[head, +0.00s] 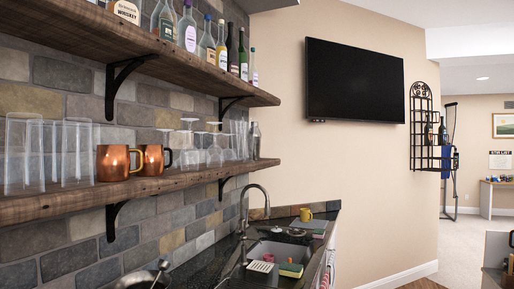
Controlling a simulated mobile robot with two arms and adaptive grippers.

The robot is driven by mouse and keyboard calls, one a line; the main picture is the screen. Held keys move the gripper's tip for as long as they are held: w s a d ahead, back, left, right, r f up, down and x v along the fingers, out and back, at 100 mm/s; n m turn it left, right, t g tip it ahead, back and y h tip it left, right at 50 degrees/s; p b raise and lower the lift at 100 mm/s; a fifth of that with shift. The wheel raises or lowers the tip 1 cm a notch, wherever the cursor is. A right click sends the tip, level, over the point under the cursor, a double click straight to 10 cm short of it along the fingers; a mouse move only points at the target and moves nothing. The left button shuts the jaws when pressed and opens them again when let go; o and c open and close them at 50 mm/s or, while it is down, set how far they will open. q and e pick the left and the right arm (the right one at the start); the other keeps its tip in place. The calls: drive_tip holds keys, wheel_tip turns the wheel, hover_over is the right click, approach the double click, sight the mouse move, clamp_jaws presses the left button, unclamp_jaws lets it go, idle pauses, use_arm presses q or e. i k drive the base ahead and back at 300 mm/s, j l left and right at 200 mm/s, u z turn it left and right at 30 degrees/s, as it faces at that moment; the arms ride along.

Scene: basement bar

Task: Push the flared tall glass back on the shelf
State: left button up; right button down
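Several tall clear glasses stand upright at the left end of the lower wooden shelf (150,185). The nearest tall glass (23,155) is at the far left, close to the shelf's front edge, and looks slightly wider at its top. Another tall glass (77,155) stands to its right, also near the front edge. Other clear glasses behind them partly show through, so their outlines are hard to separate. I cannot tell for certain which one is the flared glass. Neither of my grippers is in view.
Two copper mugs (115,163) stand right of the tall glasses, with stemmed glasses (214,148) and a shaker (254,140) beyond. Bottles fill the upper shelf (150,45). Below are a dark counter, a tap (245,205) and a sink (275,255).

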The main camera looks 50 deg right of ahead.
sight(248, 122)
drive_tip(key=i+l, duration=0.1)
drive_tip(key=l, duration=1.25)
drive_tip(key=i+l+u, duration=0.1)
drive_tip(key=l, duration=1.25)
